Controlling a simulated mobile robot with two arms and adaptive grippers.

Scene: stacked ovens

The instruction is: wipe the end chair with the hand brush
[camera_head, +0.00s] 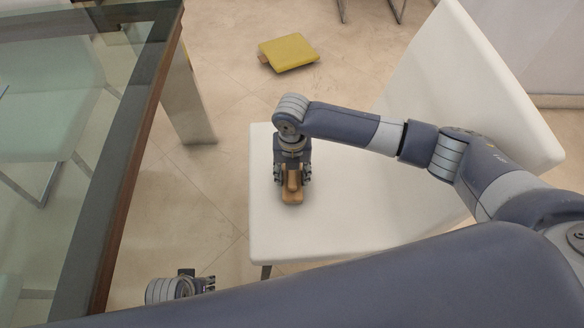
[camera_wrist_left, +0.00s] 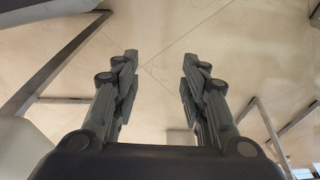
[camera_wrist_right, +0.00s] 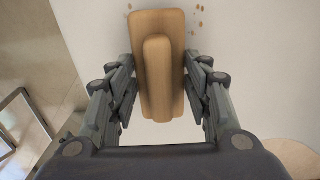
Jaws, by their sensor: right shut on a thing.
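The white end chair (camera_head: 345,215) stands right of the glass table, its seat flat and its tall back at the right. My right gripper (camera_head: 292,178) is over the left part of the seat, shut on the wooden hand brush (camera_head: 292,196). In the right wrist view the brush (camera_wrist_right: 158,90) lies lengthwise between the fingers, against or just above the white seat; its bristles are hidden. Small brown crumbs (camera_wrist_right: 197,22) lie beside the brush's far end. My left gripper (camera_head: 210,284) is low at the bottom left, open and empty in the left wrist view (camera_wrist_left: 158,75), above the floor.
The glass table (camera_head: 140,130) with its wooden edge fills the left side. A yellow object (camera_head: 288,52) with a wooden part lies on the floor beyond the chair. Metal chair legs (camera_head: 392,10) show at the top. Open floor lies between table and chair.

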